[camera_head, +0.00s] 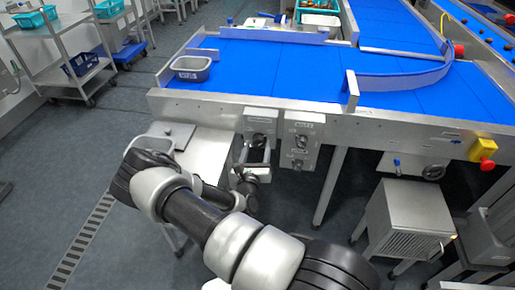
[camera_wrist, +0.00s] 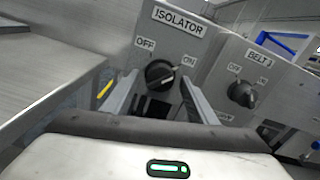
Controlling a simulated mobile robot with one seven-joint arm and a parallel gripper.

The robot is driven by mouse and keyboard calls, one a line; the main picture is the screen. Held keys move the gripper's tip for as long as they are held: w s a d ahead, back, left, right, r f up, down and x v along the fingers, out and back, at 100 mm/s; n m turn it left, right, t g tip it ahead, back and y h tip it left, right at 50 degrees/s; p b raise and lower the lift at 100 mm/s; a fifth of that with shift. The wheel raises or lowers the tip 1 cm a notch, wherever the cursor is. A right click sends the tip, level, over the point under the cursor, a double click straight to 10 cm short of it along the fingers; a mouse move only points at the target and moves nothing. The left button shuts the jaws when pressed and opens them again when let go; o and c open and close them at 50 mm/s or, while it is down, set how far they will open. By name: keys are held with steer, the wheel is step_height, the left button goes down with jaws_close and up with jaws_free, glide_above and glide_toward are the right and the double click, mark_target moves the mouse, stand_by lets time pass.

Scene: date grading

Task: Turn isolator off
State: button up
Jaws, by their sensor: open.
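The isolator box (camera_wrist: 172,42) is a grey panel with a black rotary knob (camera_wrist: 159,75), OFF marked at its upper left and ON at its upper right. A pale mark on the knob slants up to the right, towards the ON side. My gripper (camera_wrist: 158,80) is open, with one finger on each side of the knob; I cannot tell whether either finger touches it. In the head view the isolator box (camera_head: 261,120) hangs under the conveyor's front edge, with my gripper (camera_head: 256,158) just in front of it.
A second switch box (camera_wrist: 240,72), labelled BELT, with its own knob (camera_wrist: 242,94), stands close on the right. A steel table (camera_wrist: 45,75) lies close on the left. A blue conveyor (camera_head: 270,65) runs above. A red emergency button (camera_head: 487,164) is far right.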

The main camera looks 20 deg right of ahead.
steer(key=c, duration=1.1)
steer(key=shift+o, duration=0.2)
steer(key=shift+n, duration=0.3)
steer(key=n+p, duration=0.2)
steer(key=n, duration=0.1)
steer(key=shift+n, duration=0.3)
steer(key=n+p, duration=0.1)
steer(key=n, duration=0.3)
steer(key=shift+s+n, duration=0.1)
steer(key=shift+n, duration=0.2)
steer(key=n+p, duration=0.1)
steer(key=n, duration=0.8)
steer(key=shift+d+r, duration=0.1)
